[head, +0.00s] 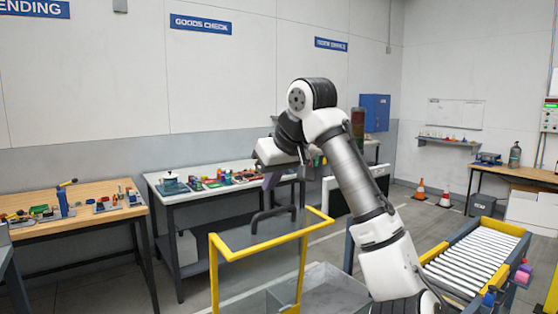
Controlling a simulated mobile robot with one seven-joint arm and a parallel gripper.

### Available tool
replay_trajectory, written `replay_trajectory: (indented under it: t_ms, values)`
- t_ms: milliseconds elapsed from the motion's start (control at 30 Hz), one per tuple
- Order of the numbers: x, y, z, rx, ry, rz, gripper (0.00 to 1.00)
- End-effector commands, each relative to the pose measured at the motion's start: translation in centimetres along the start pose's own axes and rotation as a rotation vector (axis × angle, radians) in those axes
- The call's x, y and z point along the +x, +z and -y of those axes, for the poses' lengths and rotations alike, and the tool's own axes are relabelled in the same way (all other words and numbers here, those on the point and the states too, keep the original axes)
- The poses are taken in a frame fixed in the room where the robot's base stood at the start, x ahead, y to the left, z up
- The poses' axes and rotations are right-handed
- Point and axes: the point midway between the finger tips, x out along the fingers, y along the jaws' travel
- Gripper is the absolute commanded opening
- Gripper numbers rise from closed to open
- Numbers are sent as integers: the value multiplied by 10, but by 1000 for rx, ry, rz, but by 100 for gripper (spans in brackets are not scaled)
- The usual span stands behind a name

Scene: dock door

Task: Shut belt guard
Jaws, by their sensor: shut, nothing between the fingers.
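A yellow-edged frame (231,252), which looks like the belt guard, stands upright in the lower middle of the head view. A dark bar handle (274,213) shows at its upper part. The frame stands over a grey box-like base (325,290), cut off by the lower picture edge. My arm hides part of the area right of the frame.
A roller conveyor (472,264) with yellow sides lies at the right. A wooden bench (80,232) and a white-topped bench (215,190) with small items stand along the left and back. Orange cones (420,190) stand on the floor by the far wall.

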Motion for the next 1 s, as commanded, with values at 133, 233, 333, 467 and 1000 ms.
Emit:
replay_trajectory:
  t_ms: [133, 233, 333, 467, 1000]
  values:
    - [25, 2, -1, 1, 1, 1, 0]
    - [18, 16, -1, 1, 2, -1, 0]
    - [15, 26, -1, 0, 2, 0, 0]
    - [13, 35, 0, 1, 0, 0, 0]
    - [14, 38, 0, 1, -1, -7, 0]
